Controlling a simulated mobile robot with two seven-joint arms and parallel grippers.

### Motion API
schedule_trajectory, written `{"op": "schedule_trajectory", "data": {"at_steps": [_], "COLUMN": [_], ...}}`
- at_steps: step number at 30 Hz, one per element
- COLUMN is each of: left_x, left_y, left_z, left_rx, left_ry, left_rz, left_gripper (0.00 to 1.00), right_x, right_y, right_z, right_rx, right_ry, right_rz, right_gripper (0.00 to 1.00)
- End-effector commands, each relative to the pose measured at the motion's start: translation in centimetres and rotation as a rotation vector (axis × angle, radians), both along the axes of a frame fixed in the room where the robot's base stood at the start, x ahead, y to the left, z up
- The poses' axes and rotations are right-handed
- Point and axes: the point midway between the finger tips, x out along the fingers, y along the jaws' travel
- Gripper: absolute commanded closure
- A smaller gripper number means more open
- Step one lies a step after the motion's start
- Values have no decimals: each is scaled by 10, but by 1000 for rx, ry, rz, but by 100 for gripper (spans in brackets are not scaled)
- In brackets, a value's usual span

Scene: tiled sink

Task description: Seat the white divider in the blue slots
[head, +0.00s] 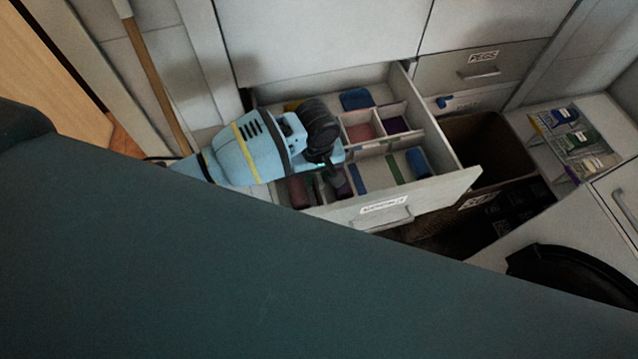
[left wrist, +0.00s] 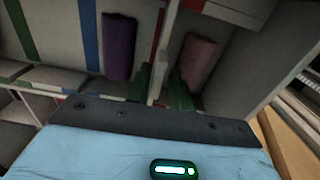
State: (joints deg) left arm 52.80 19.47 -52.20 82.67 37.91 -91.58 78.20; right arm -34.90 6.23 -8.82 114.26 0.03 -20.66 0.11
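The white divider (left wrist: 162,50) is a thin pale panel standing between the two dark green fingers of my left gripper (left wrist: 161,92) in the left wrist view. The fingers appear closed on it. In the head view my left gripper (head: 326,172) is over the front left part of the open drawer (head: 430,190), and the divider is hard to make out there. The blue slot marks (head: 358,178) show as a blue strip to the right of the gripper. The strip also shows in the left wrist view (left wrist: 89,35), left of the divider. My right gripper is out of view.
A green strip (head: 393,168) lies right of the blue one. A purple item (left wrist: 118,48) and a pink item (left wrist: 198,60) lie on either side of the divider. A blue item (head: 418,162) lies at the drawer's right. An open brown bin (head: 485,150) stands beside the drawer.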

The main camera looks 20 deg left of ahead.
Motion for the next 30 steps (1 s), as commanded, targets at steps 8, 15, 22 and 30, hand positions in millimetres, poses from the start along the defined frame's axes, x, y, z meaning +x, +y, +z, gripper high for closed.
{"op": "schedule_trajectory", "data": {"at_steps": [8, 15, 22, 30], "left_x": [-1, 0, 0, 0], "left_y": [-4, -4, -4, -4], "left_z": [-36, -52, -51, -51], "left_rx": [1, 0, 0, 0], "left_ry": [6, 1, 0, 0], "left_rz": [-1, -1, -1, -1], "left_gripper": [78, 78, 82, 100], "right_x": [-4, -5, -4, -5], "right_y": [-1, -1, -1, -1], "right_z": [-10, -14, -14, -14], "right_rx": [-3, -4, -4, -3], "right_ry": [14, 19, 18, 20], "right_rz": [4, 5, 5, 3], "right_gripper": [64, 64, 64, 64]}}
